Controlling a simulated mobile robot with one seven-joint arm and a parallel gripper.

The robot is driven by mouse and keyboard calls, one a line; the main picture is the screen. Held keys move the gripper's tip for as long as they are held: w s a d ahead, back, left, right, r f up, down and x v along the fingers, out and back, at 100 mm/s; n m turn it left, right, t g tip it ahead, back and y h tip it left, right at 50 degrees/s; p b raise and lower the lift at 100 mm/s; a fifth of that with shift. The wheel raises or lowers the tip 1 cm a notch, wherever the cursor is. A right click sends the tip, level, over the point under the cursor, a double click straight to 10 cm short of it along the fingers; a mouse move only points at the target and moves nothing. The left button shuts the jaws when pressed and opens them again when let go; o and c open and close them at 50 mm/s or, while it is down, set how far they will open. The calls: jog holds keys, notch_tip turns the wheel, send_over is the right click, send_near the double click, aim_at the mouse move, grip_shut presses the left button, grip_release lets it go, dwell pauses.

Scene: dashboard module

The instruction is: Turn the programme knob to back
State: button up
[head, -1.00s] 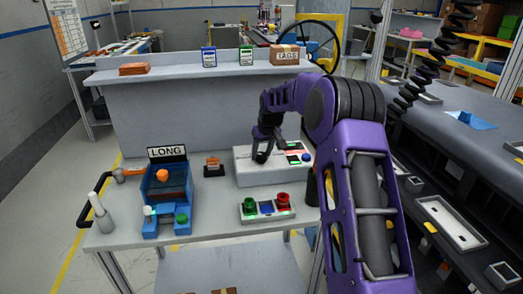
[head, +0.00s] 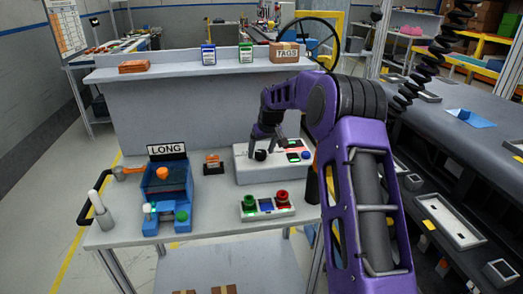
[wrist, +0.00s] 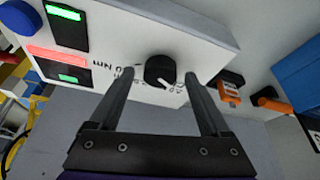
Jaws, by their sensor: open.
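The black programme knob (head: 260,155) sits on the top face of the white control box (head: 243,172). In the wrist view the round knob (wrist: 160,71) shows a white pointer mark towards the lower right, with small printed labels around it, too blurred to read fully. My gripper (head: 268,146) is open above the box, close to the knob. In the wrist view its two fingers (wrist: 158,77) stand apart on either side of the knob, with visible gaps. I cannot tell the height of the fingertips over the box.
The box also carries a red display (wrist: 57,55), green-lit panels (wrist: 68,12) and a blue button (wrist: 20,16). A button unit (head: 266,210) stands in front, a blue LONG fixture (head: 166,190) and a small orange block (head: 212,165) to the left. A raised shelf (head: 190,73) stands behind.

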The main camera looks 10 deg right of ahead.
jog(key=v, duration=1.7)
jog(key=shift+s+r+p, duration=0.15)
jog(key=shift+s+p, duration=0.05)
jog(key=shift+p, duration=0.25)
